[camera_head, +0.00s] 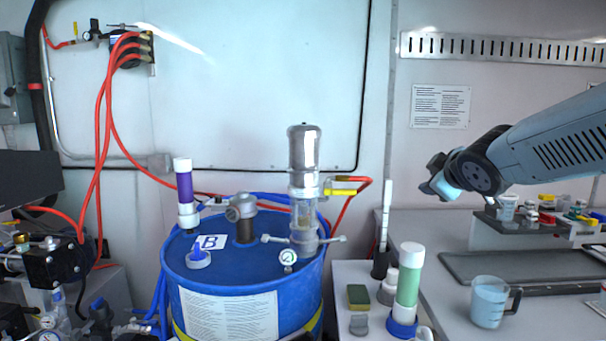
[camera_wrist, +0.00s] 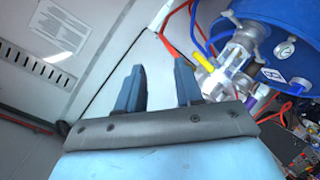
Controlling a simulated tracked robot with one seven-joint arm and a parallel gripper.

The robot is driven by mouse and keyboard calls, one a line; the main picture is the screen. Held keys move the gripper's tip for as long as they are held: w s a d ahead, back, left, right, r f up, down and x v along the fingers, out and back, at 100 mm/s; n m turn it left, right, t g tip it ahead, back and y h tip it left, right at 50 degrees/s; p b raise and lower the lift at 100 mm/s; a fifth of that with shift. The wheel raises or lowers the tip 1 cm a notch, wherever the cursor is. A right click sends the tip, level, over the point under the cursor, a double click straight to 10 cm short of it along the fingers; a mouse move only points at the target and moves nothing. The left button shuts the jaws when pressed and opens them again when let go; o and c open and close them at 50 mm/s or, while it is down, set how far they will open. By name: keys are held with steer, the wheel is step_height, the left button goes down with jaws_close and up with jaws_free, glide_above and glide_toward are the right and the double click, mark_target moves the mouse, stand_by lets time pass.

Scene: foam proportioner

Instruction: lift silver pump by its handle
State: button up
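The silver pump (camera_head: 303,170) stands upright in the top of the blue drum (camera_head: 217,275) in the head view. A bar with two ends (camera_head: 336,239) crosses its lower part, with a small gauge (camera_head: 288,257) below. A yellow lever (camera_head: 340,191) and a red hose join its right side. In the wrist view, the pump (camera_wrist: 232,65) shows tilted beyond the fingers, near the drum (camera_wrist: 292,32). My gripper (camera_wrist: 160,88) is open and empty in the wrist view, its two blue-grey fingers apart. In the head view, my gripper (camera_head: 437,181) is right of the pump and well apart from it.
Red hoses (camera_head: 99,130) hang at left. Air between gripper and pump looks clear.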

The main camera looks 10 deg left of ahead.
steer(key=w+a+r+n+y, duration=0.1)
steer(key=w+a+n+y, duration=0.6)
steer(key=a, duration=0.4)
steer(key=n+g+y, duration=0.3)
steer(key=n+y, duration=0.1)
steer(key=n, duration=0.4)
glide_toward(305, 172)
steer(key=x, duration=1.1)
steer(key=shift+f, duration=0.1)
jaws_close()
